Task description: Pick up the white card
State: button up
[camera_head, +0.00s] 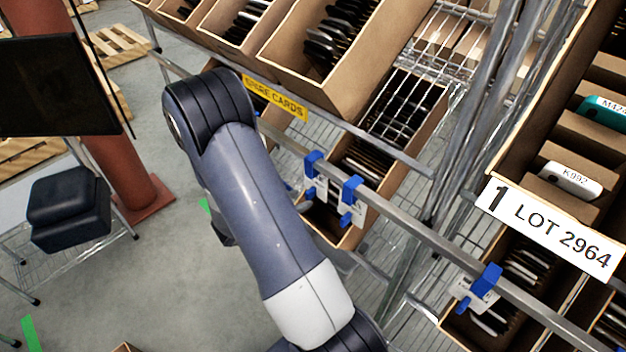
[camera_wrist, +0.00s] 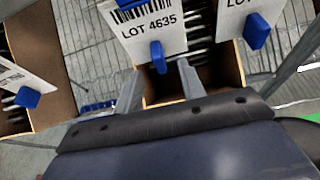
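The white card (camera_head: 570,179), marked K992, sits in a slot of the tilted carton (camera_head: 523,149) at the right of the head view. A teal card (camera_head: 606,111), marked M424, stands in the slot behind it. In the head view my arm hides most of my gripper. The white card is not in the wrist view.
A metal rail (camera_head: 400,215) with blue clips (camera_head: 351,189) and hanging tags crosses in front of the lower cartons. Upright posts (camera_head: 468,120) stand left of the card's carton. A LOT 2964 label (camera_head: 549,228) fronts that carton. Open floor (camera_head: 170,270) lies at the left.

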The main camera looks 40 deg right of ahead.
aim_at(306, 197)
jog(key=x, duration=0.4)
jog(key=shift+c, duration=0.2)
grip_shut()
dwell(0.3)
